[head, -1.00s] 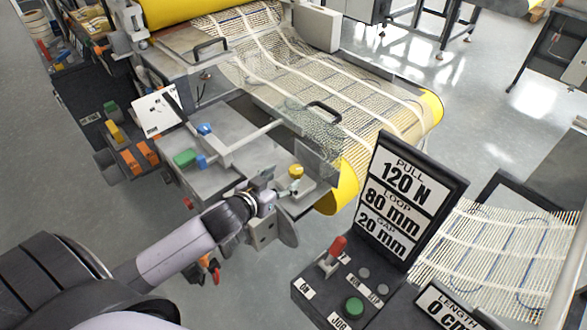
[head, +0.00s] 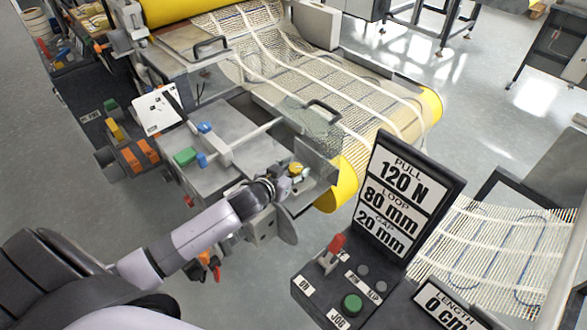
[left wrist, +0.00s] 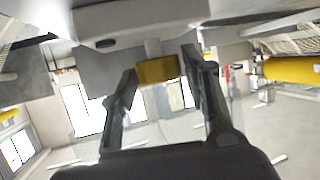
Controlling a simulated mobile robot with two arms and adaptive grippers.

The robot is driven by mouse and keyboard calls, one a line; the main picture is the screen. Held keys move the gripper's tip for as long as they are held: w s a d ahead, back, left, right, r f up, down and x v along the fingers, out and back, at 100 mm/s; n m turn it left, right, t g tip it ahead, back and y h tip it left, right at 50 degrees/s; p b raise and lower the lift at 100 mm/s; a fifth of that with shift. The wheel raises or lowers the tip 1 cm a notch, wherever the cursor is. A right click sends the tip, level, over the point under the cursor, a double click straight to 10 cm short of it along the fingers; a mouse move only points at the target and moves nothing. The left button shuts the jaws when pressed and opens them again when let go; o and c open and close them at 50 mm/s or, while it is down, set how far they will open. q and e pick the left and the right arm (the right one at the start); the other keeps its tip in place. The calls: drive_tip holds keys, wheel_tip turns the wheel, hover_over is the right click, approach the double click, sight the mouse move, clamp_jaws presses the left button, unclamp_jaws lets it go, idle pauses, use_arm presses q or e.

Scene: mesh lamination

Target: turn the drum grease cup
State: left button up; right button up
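The drum grease cup is a small yellow knob (head: 296,168) on the near side of the grey machine, beside the yellow roller. It also shows in the left wrist view as a yellow block (left wrist: 157,69) on a short grey stem. My left gripper (head: 292,179) is at the cup in the head view, partly hidden by its own wrist. In the left wrist view its two dark fingers (left wrist: 163,76) stand apart on either side of the cup, with a visible gap at least on the right. My right gripper is in neither view.
A control panel (head: 352,303) with a red lever (head: 332,247) and a green button stands at the near right, below a black sign (head: 405,195). Yellow roller (head: 341,185) and mesh (head: 300,72) lie beyond the cup. A grey guard plate (head: 318,165) is close to its right.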

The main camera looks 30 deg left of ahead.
use_arm(q)
drive_tip(key=c, duration=0.8)
drive_tip(key=shift+r+m+h+p, duration=0.15)
drive_tip(key=shift+m+h+p, duration=0.3)
drive_tip(key=shift+m+h, duration=0.05)
drive_tip(key=shift+a+h, duration=0.1)
drive_tip(key=shift+h, duration=0.2)
drive_tip(key=o, duration=1.1)
drive_tip(key=shift+o, duration=0.2)
